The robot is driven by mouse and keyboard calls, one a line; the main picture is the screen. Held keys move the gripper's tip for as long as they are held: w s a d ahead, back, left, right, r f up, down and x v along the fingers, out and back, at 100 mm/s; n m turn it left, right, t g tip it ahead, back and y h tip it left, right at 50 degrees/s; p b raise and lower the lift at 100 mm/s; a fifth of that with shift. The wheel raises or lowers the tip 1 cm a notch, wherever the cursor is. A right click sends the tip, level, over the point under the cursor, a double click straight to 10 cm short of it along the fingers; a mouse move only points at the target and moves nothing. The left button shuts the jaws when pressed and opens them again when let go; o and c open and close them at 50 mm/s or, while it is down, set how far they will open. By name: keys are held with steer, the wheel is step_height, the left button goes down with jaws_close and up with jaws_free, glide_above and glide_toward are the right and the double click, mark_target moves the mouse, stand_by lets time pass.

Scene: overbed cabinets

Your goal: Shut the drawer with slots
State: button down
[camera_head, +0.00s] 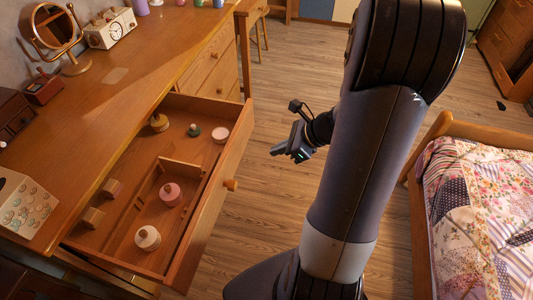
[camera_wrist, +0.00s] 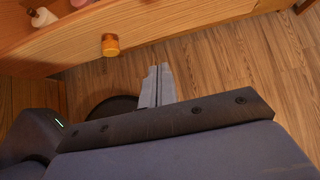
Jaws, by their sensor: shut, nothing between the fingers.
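The drawer with slots (camera_head: 208,219) is pulled out from the wooden dresser in the head view. It has a round wooden knob (camera_head: 231,185) on its front, and dividers inside. Several small lidded jars and wooden blocks lie in it, among them a pink jar (camera_head: 169,194). My gripper (camera_head: 278,152) is to the right of the drawer front, apart from it, over the floor. In the wrist view my gripper (camera_wrist: 157,72) has its fingers together and empty, with the knob (camera_wrist: 110,45) to the upper left, not touched.
The dresser top (camera_head: 110,100) carries a mirror (camera_head: 55,30), a clock (camera_head: 110,28) and a patterned box (camera_head: 25,212). A bed with a patchwork quilt (camera_head: 475,200) stands at the right. Bare wooden floor (camera_head: 270,215) lies between drawer and bed.

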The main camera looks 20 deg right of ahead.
mark_target(235, 159)
steer(key=shift+w+a+r+b+x, duration=0.2)
steer(key=shift+a+r+b+x, duration=0.15)
steer(key=shift+x, duration=1.65)
steer(key=shift+w+a+r+b+x, duration=0.2)
steer(key=shift+r+b+x, duration=0.15)
steer(key=shift+x, duration=1.65)
steer(key=shift+w+a+r+b+x, duration=0.2)
steer(key=shift+a+r+b+x, duration=0.15)
steer(key=shift+x, duration=1.65)
steer(key=w+a+p, duration=0.1)
steer(key=w+a, duration=0.5)
steer(key=a, duration=0.1)
steer(key=w+a+p, duration=0.2)
steer(key=w+a, duration=0.4)
steer(key=a, duration=0.2)
steer(key=w+a+p, duration=0.2)
steer(key=w+a, duration=0.4)
steer(key=a, duration=0.2)
steer(key=shift+w+a+r, duration=0.15)
steer(key=shift+a, duration=0.1)
steer(key=shift+r, duration=0.1)
